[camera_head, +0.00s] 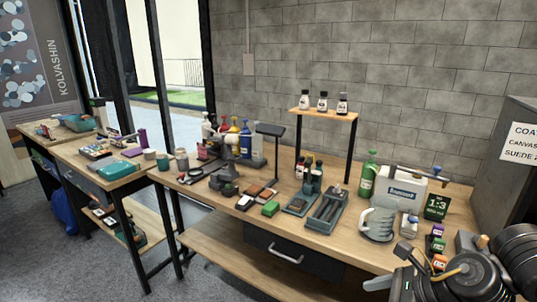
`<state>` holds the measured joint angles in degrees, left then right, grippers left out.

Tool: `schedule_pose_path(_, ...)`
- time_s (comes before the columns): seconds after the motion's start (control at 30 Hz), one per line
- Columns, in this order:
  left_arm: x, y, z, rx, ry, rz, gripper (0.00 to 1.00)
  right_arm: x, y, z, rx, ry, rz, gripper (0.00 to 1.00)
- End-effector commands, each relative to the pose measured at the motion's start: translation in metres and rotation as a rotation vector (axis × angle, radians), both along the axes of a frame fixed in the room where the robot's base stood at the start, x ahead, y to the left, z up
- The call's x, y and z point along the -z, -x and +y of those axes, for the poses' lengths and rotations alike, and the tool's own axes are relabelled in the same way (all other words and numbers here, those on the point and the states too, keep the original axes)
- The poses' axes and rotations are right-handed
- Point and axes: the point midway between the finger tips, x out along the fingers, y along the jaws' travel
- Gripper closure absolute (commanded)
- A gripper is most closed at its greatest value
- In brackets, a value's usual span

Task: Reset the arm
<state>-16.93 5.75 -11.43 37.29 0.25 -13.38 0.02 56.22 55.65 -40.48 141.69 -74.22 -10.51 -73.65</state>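My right arm (470,275) comes in at the lower right corner, dark with round joints and a yellow cable. Its gripper (391,267) is over the front right of the workbench, its two fingers spread apart with nothing seen between them. My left arm and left gripper are not in view.
A raised shelf (324,113) carries three small bottles. A grey cabinet (505,160) stands right.

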Motion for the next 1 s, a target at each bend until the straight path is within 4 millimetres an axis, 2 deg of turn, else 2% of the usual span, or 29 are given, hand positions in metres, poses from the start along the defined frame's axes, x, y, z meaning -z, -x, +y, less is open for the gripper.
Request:
schedule_pose_path(0.23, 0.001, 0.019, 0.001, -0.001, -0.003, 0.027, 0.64, 0.005, -0.02, 0.014, 0.112, -0.145, 0.116, 0.21)
schedule_pose_path(0.37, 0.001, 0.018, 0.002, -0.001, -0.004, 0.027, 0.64, 0.01, -0.036, 0.024, 0.2, -0.254, 0.206, 0.21)
schedule_pose_path(0.57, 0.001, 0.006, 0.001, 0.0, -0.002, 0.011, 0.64, 0.031, -0.076, 0.039, 0.404, -0.485, 0.414, 0.21)
schedule_pose_path(0.67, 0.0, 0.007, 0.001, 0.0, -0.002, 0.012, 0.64, 0.053, -0.102, 0.043, 0.551, -0.628, 0.555, 0.21)
schedule_pose_path(0.77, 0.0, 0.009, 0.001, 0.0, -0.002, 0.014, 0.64, 0.092, -0.131, 0.04, 0.75, -0.799, 0.73, 0.21)
schedule_pose_path(0.83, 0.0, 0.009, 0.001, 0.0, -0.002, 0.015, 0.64, 0.132, -0.148, 0.033, 0.922, -0.926, 0.865, 0.21)
schedule_pose_path(0.87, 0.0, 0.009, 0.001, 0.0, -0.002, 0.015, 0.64, 0.152, -0.154, 0.028, 1.003, -0.981, 0.924, 0.21)
schedule_pose_path(0.9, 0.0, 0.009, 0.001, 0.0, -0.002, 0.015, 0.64, 0.182, -0.158, 0.021, 1.112, -1.05, 0.997, 0.21)
schedule_pose_path(0.97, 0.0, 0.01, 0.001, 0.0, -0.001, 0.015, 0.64, 0.227, -0.16, 0.009, 1.273, -1.141, 1.093, 0.21)
schedule_pose_path(1.0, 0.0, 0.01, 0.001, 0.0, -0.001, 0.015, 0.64, 0.256, -0.157, 0.001, 1.375, -1.194, 1.147, 0.21)
